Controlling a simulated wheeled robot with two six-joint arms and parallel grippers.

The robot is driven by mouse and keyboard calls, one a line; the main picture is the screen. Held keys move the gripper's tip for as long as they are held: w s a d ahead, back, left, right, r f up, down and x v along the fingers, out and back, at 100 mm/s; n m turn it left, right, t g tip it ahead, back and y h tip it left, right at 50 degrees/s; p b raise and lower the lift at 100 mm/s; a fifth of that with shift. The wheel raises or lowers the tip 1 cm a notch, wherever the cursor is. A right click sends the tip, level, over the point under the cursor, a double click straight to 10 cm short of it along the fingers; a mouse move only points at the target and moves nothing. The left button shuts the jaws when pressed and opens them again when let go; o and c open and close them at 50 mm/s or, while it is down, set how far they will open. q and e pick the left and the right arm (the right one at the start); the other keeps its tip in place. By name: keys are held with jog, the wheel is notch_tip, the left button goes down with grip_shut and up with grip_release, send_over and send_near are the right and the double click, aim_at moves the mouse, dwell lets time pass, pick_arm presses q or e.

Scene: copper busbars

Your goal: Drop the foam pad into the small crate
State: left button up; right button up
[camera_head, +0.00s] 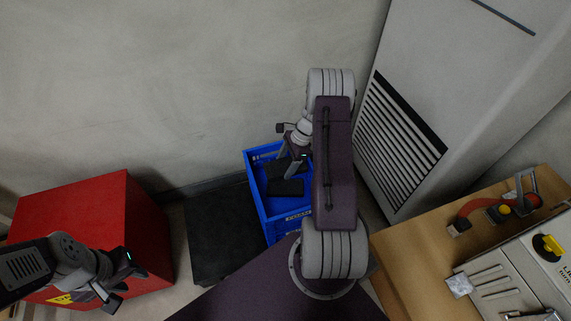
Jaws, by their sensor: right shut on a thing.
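The small blue crate (262,212) stands on the floor, partly hidden behind my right arm. My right gripper (288,166) reaches down over its opening and is shut on a dark piece that looks like the foam pad (279,169); the grip itself is hard to make out. Another dark flat piece (287,187) shows in the crate, close below the gripper. I cannot tell whether the held piece touches the crate. My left gripper (125,282) is open and empty, in front of the red cabinet at the lower left, away from the crate.
A dark flat platform (219,235) lies left of the crate, beside the red cabinet (92,215). A grey vented cabinet (440,100) stands behind at the right. A wooden bench (403,255) at the lower right carries a red-handled tool (480,206) and a grey box (520,265).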

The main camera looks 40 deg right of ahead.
jog(key=shift+f, duration=0.6)
pick_arm(q)
jog(key=shift+f, duration=0.55)
pick_arm(e)
jog(key=shift+r, duration=0.1)
jog(key=o, duration=1.4)
jog(key=p+v, duration=0.4)
jog(key=v, duration=0.4)
jog(key=shift+r, duration=0.15)
jog(key=shift+d+r, duration=0.15)
jog(key=shift+r, duration=0.25)
pick_arm(q)
notch_tip(320, 180, up, 4)
jog(key=shift+r, duration=0.25)
